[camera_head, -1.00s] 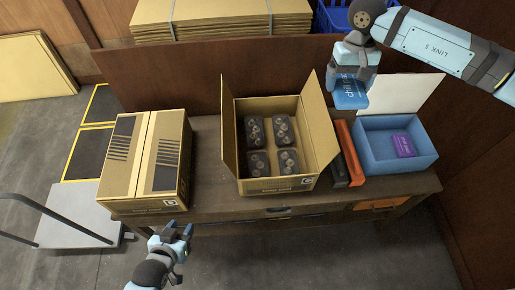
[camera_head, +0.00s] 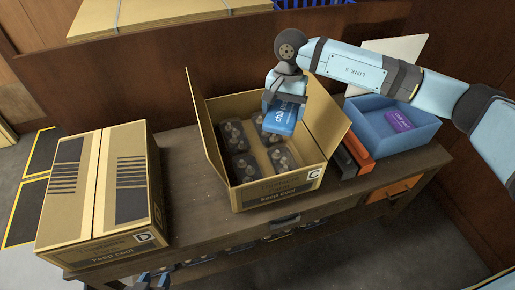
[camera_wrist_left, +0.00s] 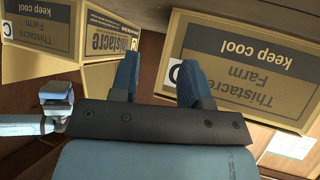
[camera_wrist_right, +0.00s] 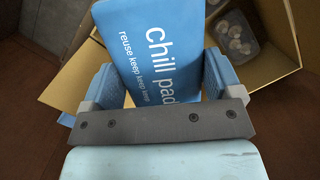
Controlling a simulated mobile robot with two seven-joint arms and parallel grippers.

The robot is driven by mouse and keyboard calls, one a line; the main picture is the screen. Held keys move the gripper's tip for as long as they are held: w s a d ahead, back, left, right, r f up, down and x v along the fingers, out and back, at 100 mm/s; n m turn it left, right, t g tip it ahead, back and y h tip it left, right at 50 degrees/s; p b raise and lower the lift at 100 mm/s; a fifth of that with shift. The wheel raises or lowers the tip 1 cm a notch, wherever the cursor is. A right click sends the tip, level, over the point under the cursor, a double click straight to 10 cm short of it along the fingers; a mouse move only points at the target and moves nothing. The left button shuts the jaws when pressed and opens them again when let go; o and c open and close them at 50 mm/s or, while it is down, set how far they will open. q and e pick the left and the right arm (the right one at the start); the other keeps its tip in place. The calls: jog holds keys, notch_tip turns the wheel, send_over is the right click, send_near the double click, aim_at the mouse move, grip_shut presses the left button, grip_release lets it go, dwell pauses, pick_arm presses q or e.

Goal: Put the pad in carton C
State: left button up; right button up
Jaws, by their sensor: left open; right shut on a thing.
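Carton C (camera_head: 275,193) stands open on the bench with its flaps up. Several dark mushroom trays (camera_head: 238,168) lie inside it. My right gripper (camera_head: 285,98) is shut on the blue chill pad (camera_head: 282,119) and holds it above the back right part of the carton. The pad hangs tilted and hides part of the tray below. In the right wrist view the pad (camera_wrist_right: 160,50) sits between the fingers, the carton beyond. My left gripper (camera_wrist_left: 155,80) is open and empty in its wrist view, low in front of carton fronts; the head view barely catches it at the bottom edge.
Closed carton D (camera_head: 100,195) stands to the left. A blue bin (camera_head: 400,140) with a purple pad (camera_head: 398,121) stands at the right. Orange and dark slabs (camera_head: 352,150) lie between bin and carton C. A wooden board (camera_head: 150,85) rises behind.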

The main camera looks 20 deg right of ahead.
aim_at(274, 108)
jog(key=m, duration=0.1)
jog(key=a+f+m, duration=0.1)
jog(key=m, duration=0.1)
jog(key=shift+w+f, duration=0.2)
jog(key=shift+w, duration=0.15)
jog(key=m, duration=0.2)
jog(key=shift+w+a+m+t+y+b, duration=0.2)
jog(key=shift+a+m+t+y+b, duration=0.1)
jog(key=shift+t, duration=0.1)
jog(key=m, duration=0.3)
jog(key=shift+w+a, duration=0.25)
jog(key=shift+a, duration=0.05)
jog(key=w+a+m+t+h+b, duration=0.1)
jog(key=w+a+m+t+h, duration=0.2)
jog(key=m, duration=1.7)
jog(key=shift+g+y, duration=0.3)
jog(key=shift+y, duration=0.4)
jog(key=f, duration=0.6)
jog(key=f+b, duration=0.1)
jog(key=f, duration=0.6)
jog(key=a+f+b, duration=0.1)
jog(key=f, duration=0.5)
jog(key=shift+w+f, duration=0.1)
jog(key=shift+f, duration=0.65)
pick_arm(q)
jog(key=shift+w+f, duration=0.2)
jog(key=shift+f, duration=0.6)
